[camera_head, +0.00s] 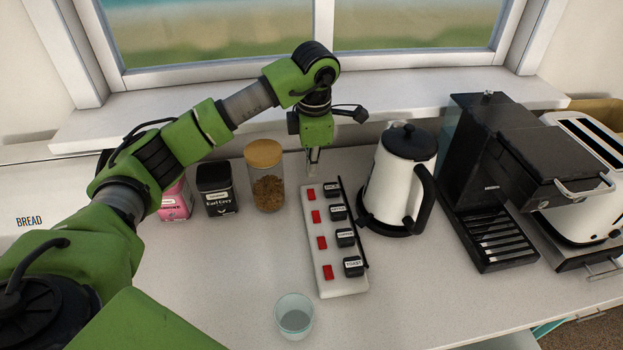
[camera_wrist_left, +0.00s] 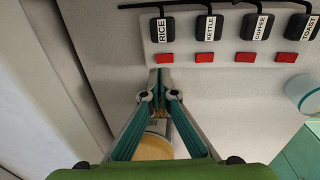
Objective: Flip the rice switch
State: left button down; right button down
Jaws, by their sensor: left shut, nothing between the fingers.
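A white power strip (camera_head: 335,265) lies on the counter with a column of red switches and labelled black plugs. The rice switch (camera_wrist_left: 166,58) is the red one beside the plug labelled RICE (camera_wrist_left: 162,30) in the left wrist view. In the head view this switch (camera_head: 311,195) is at the strip's far end. My left gripper (camera_head: 313,168) points down just beyond that end. In the left wrist view its fingertips (camera_wrist_left: 163,78) are shut and empty, close to the rice switch. I cannot tell whether they touch it. My right gripper is not in view.
A white kettle (camera_head: 399,180) stands right of the strip, with a black coffee machine (camera_head: 500,215) and white toaster (camera_head: 580,190) farther right. A lidded jar (camera_head: 267,190) and a black tin (camera_head: 216,192) stand left. A glass (camera_head: 295,315) stands near the front.

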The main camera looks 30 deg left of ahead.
aim_at(311, 192)
pick_arm(q)
jog(key=f, duration=0.2)
jog(key=f+p, duration=0.1)
jog(key=f, duration=0.1)
jog(key=f+p, duration=0.1)
jog(key=f, duration=0.1)
jog(key=shift+w+a, duration=0.25)
jog(key=shift+w, duration=0.1)
jog(key=shift+f, duration=0.1)
jog(key=shift+f+b, duration=0.45)
jog(key=shift+b, duration=0.5)
jog(key=shift+r, duration=0.2)
jog(key=shift+s+f+p, duration=0.1)
jog(key=shift+p, duration=0.2)
